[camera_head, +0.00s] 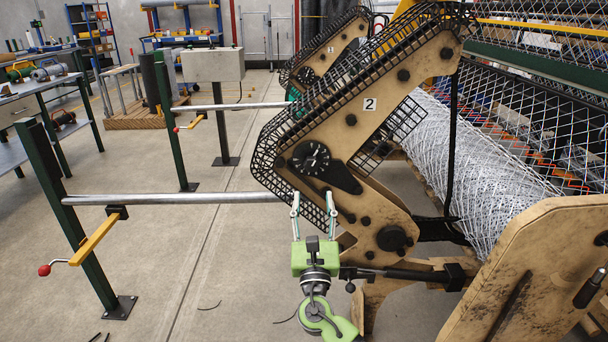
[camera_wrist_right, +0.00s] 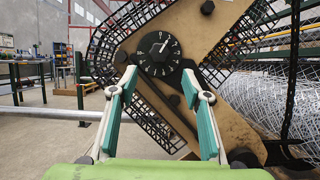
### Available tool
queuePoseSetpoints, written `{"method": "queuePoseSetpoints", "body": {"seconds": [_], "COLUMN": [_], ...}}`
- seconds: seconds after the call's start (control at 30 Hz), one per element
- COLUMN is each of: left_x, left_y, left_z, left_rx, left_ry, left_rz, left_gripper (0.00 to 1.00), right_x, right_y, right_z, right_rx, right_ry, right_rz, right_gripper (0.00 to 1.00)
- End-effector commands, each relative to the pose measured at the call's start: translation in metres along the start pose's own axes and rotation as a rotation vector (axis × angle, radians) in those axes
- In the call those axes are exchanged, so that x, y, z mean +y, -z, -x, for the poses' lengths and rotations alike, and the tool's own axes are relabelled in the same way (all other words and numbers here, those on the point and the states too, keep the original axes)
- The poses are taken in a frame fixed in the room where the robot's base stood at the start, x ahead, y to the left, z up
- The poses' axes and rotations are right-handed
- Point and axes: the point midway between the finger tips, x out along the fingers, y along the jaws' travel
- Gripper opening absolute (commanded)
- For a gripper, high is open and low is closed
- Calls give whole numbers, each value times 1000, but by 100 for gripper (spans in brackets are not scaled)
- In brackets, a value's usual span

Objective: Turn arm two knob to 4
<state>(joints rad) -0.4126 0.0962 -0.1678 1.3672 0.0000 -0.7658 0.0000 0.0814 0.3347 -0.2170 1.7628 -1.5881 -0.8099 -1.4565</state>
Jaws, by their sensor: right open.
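The arm two knob (camera_head: 311,157) is a black round dial with white marks, set on the tan arm plate (camera_head: 365,120) that bears a "2" label. In the right wrist view the knob (camera_wrist_right: 158,54) sits straight ahead, above and between the fingers, with a white pointer toward its upper right. Its numbers are too small to read surely. My right gripper (camera_head: 314,208) is green with pale fingers, open and empty, below the knob and apart from it. Its two teal-padded fingers (camera_wrist_right: 164,88) show wide apart in the wrist view. My left gripper is not in view.
A horizontal metal rail (camera_head: 175,198) on a green post (camera_head: 70,220) runs to the left of the arm. A black mesh guard (camera_head: 268,160) edges the arm plate. A wire mesh roll (camera_head: 480,165) lies to the right. The floor at left is mostly free.

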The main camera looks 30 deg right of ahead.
Motion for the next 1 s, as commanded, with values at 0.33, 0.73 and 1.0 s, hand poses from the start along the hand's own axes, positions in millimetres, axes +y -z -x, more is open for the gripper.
{"method": "queuePoseSetpoints", "body": {"seconds": [0.33,0.73,1.0], "left_x": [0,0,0], "left_y": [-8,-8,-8], "left_z": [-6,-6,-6], "left_rx": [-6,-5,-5], "left_ry": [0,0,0], "left_rz": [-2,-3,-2], "left_gripper": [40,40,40], "right_x": [0,0,0], "right_y": [0,2,2], "right_z": [-74,-105,-105], "right_rx": [0,3,3], "right_ry": [1,-1,-1], "right_rz": [-1,-3,-3], "right_gripper": [44,44,26]}}
